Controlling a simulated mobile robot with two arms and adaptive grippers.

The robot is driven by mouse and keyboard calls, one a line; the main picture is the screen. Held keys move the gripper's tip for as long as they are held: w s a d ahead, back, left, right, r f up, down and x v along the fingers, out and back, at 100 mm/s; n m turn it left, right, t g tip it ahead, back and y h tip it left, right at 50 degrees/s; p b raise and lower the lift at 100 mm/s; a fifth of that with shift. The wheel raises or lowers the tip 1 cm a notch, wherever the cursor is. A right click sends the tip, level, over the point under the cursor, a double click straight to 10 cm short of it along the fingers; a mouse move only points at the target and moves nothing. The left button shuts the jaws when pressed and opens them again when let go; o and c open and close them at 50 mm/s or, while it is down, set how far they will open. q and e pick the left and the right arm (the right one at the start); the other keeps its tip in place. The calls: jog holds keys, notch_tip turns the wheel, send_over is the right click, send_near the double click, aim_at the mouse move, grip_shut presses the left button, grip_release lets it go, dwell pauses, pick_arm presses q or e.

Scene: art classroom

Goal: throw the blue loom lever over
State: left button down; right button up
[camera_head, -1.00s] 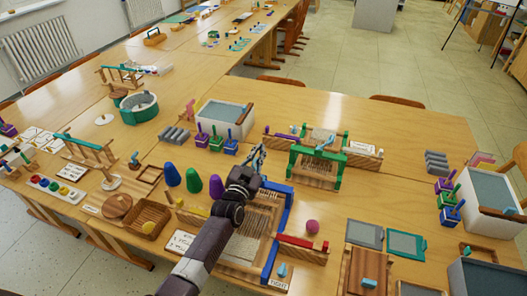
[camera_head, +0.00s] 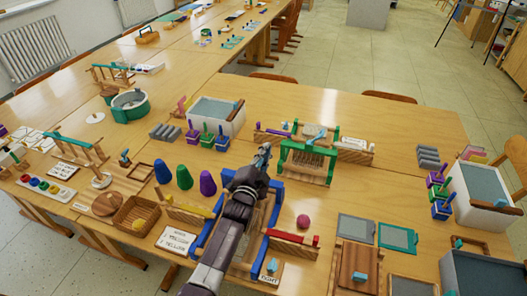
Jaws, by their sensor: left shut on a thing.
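The blue-framed loom (camera_head: 207,232) stands on the near table, with its middle covered by my left arm. My left gripper (camera_head: 264,155) reaches over its far end and points away from me. Its fingers are closed, and a small bluish piece shows at their tips. It looks like the blue loom lever (camera_head: 266,149), but most of it is hidden by the fingers. My right gripper is not in view.
A green loom (camera_head: 306,160) stands close to the right of my left gripper. Purple, green and blue cones (camera_head: 184,177) stand to its left. A red ball (camera_head: 303,221) and red bar (camera_head: 291,236) lie right of the blue loom. Clear tabletop (camera_head: 385,190) lies beyond them.

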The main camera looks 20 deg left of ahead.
pick_arm(q)
jog(key=shift+s+d+f, duration=0.15)
jog(key=shift+f, duration=0.3)
jog(key=shift+s+d+f, duration=0.1)
jog(key=shift+d+f, duration=0.05)
jog(key=shift+f, duration=0.25)
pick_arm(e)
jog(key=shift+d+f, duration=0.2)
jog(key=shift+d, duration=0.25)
pick_arm(q)
jog(key=c, duration=2.2)
grip_release()
jog(key=shift+r, duration=0.1)
jog(key=shift+c, duration=0.2)
jog(key=shift+o, duration=1.1)
jog(key=shift+s+r, duration=0.15)
jog(key=shift+r, duration=0.2)
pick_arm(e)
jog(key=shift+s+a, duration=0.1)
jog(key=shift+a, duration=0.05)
pick_arm(q)
jog(key=s, duration=1.2)
jog(key=shift+a, duration=0.25)
